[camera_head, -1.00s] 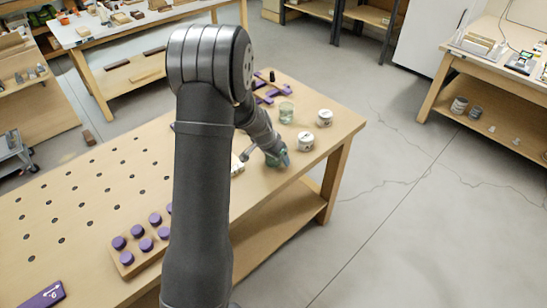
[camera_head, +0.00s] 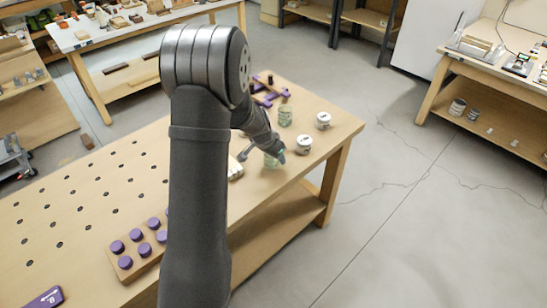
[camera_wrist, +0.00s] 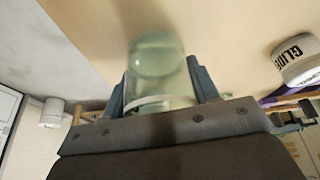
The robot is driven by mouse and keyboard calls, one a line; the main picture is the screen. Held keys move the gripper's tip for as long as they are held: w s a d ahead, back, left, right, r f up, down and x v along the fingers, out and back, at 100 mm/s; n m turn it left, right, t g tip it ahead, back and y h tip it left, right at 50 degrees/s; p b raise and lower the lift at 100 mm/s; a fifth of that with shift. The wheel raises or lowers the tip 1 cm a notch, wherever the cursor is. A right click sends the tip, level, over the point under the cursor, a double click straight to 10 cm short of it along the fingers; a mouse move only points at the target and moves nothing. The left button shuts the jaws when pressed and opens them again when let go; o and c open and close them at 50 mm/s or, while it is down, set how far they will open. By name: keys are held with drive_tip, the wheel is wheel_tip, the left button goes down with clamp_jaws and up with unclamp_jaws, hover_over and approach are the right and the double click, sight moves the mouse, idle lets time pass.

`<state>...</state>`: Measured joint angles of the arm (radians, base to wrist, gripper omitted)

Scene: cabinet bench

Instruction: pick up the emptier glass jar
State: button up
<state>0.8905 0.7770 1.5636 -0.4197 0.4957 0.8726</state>
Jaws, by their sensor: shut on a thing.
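A pale green glass jar (camera_wrist: 157,65) stands between the two fingers of my gripper (camera_wrist: 162,82) in the wrist view. The fingers are shut on its sides. In the head view my gripper (camera_head: 275,154) is near the bench's right end, with the held jar (camera_head: 271,161) partly hidden by it. A second greenish glass jar (camera_head: 286,116) stands farther back on the bench. I cannot tell the fill levels of the two jars from these views.
Two white tins with dark lettering, a nearer one (camera_head: 303,145) and a farther one (camera_head: 323,120), stand right of my gripper. Purple clamp-like parts (camera_head: 268,92) lie behind. A wooden block with purple knobs (camera_head: 130,262) is at the front left. The bench's right edge is close.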

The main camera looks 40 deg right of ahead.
drive_tip(key=shift+r, duration=0.55)
drive_tip(key=shift+s+r, duration=0.2)
drive_tip(key=shift+r, duration=0.7)
drive_tip(key=s+d+r, duration=0.1)
drive_tip(key=s+r, duration=0.5)
drive_tip(key=s, duration=0.5)
drive_tip(key=shift+r, duration=0.3)
drive_tip(key=shift+s+d, duration=0.1)
idle(1.6)
